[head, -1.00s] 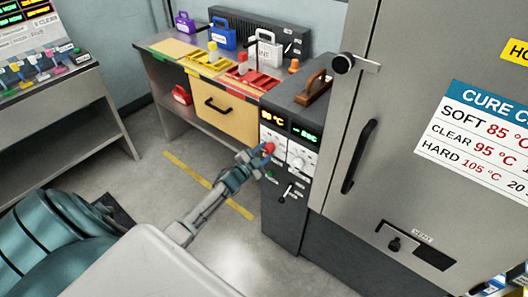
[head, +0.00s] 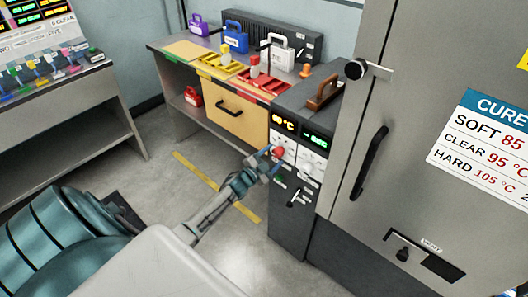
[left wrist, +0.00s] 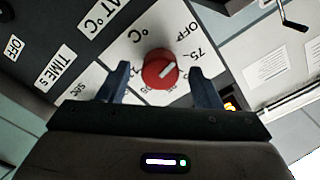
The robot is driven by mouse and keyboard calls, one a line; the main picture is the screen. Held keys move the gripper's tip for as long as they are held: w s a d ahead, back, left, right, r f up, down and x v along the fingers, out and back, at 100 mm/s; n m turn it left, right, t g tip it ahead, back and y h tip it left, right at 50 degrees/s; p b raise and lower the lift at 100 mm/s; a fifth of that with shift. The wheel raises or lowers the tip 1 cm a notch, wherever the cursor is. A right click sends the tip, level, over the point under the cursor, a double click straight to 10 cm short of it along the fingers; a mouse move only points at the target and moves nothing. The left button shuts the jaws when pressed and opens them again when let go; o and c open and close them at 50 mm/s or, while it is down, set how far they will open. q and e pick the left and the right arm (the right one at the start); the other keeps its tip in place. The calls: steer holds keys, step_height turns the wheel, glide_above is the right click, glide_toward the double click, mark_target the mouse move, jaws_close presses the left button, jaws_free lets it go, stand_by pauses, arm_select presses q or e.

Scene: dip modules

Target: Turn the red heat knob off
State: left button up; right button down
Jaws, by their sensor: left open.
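The red heat knob (head: 278,151) is on the front panel of the dark control cabinet (head: 290,215), under a yellow °C display. In the left wrist view the red knob (left wrist: 160,69) carries a white pointer line aimed up and right, between the OFF and 75 marks as far as I can tell. My left gripper (head: 270,160) is at the panel, with its blue fingers open. In the left wrist view my left gripper (left wrist: 155,85) has one finger on each side of the knob, apart from it. My right gripper is not in view.
A white knob (head: 311,172) sits right of the red one, with a small lever (head: 294,198) below. The grey oven door with its black handle (head: 369,162) stands close on the right. The bench (head: 165,45) behind holds cases and trays. Open floor lies left.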

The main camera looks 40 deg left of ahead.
arm_select(q)
steer(key=s+b, duration=0.2)
steer(key=s, duration=0.8)
steer(key=shift+a, duration=0.35)
steer(key=shift+s, duration=0.1)
steer(key=s+f+n+g+y, duration=0.1)
steer(key=s+f+n+g, duration=0.15)
steer(key=s+f, duration=0.55)
steer(key=s+f+n+g+y, duration=0.1)
steer(key=s+f+n+g, duration=0.2)
steer(key=f, duration=0.9)
steer(key=s+f+n+g+y, duration=0.1)
steer(key=s+f+g, duration=0.2)
steer(key=s+f, duration=0.5)
steer(key=s+d+f+n+g, duration=0.1)
steer(key=s+d+f, duration=0.3)
steer(key=s, duration=0.5)
steer(key=s+d+f+n+g, duration=0.1)
steer(key=s+d+f+g, duration=0.3)
steer(key=s+f, duration=0.4)
steer(key=s+d+f+n+g+h, duration=0.1)
steer(key=s+d+f+g, duration=0.2)
steer(key=s, duration=0.9)
step_height(320, 180, down, 4)
steer(key=shift+s+d+r, duration=0.2)
steer(key=shift+d, duration=0.65)
